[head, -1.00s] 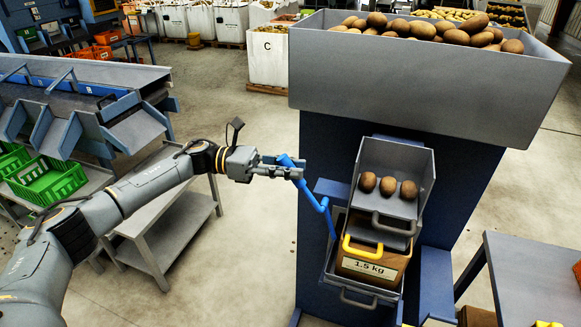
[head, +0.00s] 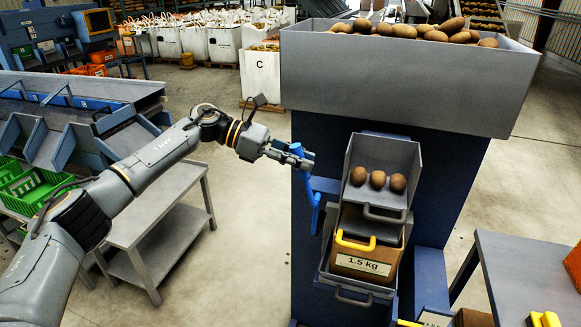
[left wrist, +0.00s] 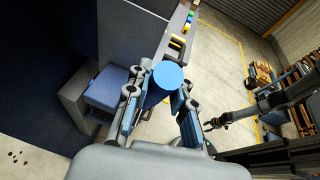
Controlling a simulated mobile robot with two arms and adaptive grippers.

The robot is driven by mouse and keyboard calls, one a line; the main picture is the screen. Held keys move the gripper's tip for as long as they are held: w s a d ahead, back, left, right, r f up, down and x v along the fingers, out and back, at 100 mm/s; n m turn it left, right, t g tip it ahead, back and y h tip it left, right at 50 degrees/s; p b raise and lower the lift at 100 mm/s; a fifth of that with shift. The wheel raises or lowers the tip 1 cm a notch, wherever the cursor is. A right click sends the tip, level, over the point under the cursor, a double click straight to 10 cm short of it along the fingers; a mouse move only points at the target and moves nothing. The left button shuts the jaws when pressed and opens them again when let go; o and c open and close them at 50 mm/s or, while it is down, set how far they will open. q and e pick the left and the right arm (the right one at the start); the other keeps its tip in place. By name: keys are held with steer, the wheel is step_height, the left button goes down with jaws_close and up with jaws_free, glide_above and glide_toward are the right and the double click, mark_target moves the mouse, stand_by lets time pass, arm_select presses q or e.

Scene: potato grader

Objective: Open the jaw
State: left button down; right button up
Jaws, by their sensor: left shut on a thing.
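My left gripper (head: 300,157) is shut on the upper end of a blue lever (head: 307,185) at the left side of the dark blue grader stand. In the left wrist view the lever's round blue end (left wrist: 168,75) sits between the two fingers of the left gripper (left wrist: 160,98). The lever stands nearly upright. Right of it, a grey tilted pan (head: 388,151) holds three potatoes (head: 377,179). Below it is a brown box labelled 1.5 kg (head: 363,264) with a yellow handle. My right gripper (left wrist: 215,125) shows small in the left wrist view, its fingers unclear.
A large grey hopper (head: 400,85) full of potatoes overhangs the stand. A grey table (head: 530,265) stands at right. A grey shelf cart (head: 165,235) and green crates (head: 35,190) are at left. White sacks stand behind. The floor between cart and stand is clear.

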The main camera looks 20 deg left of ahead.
arm_select(q)
steer(key=shift+d+r+y, duration=0.2)
steer(key=shift+d+y, duration=0.2)
steer(key=shift+d, duration=0.1)
steer(key=shift+d+r+y, duration=0.15)
steer(key=shift+d+y, duration=0.25)
steer(key=shift+d, duration=0.1)
steer(key=shift+d+y+p, duration=0.3)
arm_select(e)
steer(key=shift+w+a+r, duration=0.2)
steer(key=shift+w+r, duration=0.25)
steer(key=shift+w, duration=0.35)
steer(key=shift+s, duration=0.25)
arm_select(q)
steer(key=c, duration=1.1)
jaws_free()
steer(key=shift+d, duration=0.1)
arm_select(e)
steer(key=shift+s+d, duration=0.1)
steer(key=shift+d, duration=0.05)
arm_select(q)
steer(key=shift+a, duration=0.3)
steer(key=v, duration=1.1)
steer(key=shift+a+r, duration=0.15)
steer(key=shift+r, duration=0.05)
